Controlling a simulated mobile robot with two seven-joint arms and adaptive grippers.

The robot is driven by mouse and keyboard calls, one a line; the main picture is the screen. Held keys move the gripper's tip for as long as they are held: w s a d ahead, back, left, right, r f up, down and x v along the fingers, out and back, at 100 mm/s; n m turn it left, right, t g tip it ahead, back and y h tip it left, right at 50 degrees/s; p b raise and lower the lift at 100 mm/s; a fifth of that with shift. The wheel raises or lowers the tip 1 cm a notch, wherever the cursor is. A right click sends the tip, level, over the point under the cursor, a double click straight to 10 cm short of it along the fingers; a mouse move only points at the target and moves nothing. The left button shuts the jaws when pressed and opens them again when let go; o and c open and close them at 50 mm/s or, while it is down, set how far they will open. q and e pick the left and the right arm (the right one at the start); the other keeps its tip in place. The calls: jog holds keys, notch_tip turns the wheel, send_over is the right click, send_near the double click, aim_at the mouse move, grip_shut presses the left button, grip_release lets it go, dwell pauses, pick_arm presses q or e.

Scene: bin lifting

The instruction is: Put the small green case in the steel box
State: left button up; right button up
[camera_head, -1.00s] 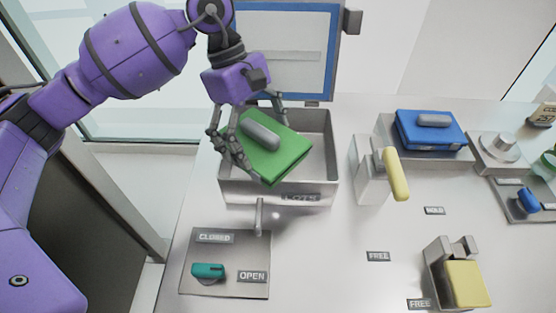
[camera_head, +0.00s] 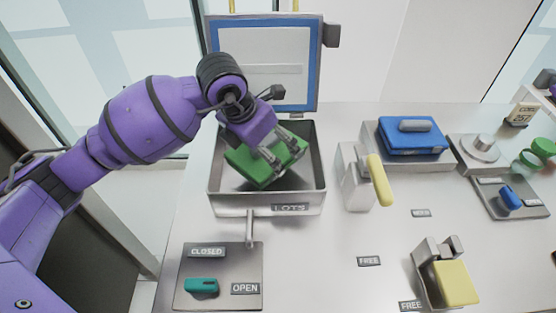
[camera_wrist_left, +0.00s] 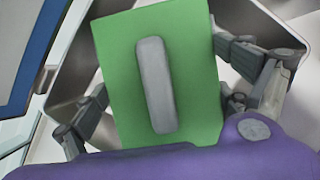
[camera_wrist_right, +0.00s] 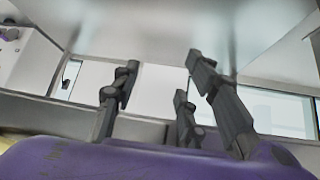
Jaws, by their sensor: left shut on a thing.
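The small green case (camera_head: 252,170), with a grey handle on top, is in the opening of the steel box (camera_head: 235,204) in the head view. It sits tilted; whether it touches the floor of the box is hidden. My left gripper (camera_head: 279,153) is over the case and shut on it. In the left wrist view the case (camera_wrist_left: 112,60) lies between the fingers, its grey handle facing me. The box lid (camera_head: 262,70), with a blue border, stands open behind. My right gripper (camera_wrist_right: 158,90) shows only in its wrist view, fingers spread and empty.
A panel with a teal knob (camera_head: 201,286) sits in front of the box. To the right stand a yellow-handled lever (camera_head: 380,180), a blue case (camera_head: 412,138) on a block and a yellow-padded holder (camera_head: 449,281). The table's middle front is mostly clear.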

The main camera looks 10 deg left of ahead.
pick_arm(q)
jog(key=shift+f, duration=3)
jog(key=shift+f, duration=0.15)
jog(key=o, duration=1.2)
jog(key=shift+c, duration=0.2)
jog(key=shift+s+a+r, duration=0.1)
jog(key=shift+r, duration=0.4)
jog(key=v, duration=1.1)
jog(key=shift+s+a, duration=0.1)
jog(key=shift+s, duration=0.05)
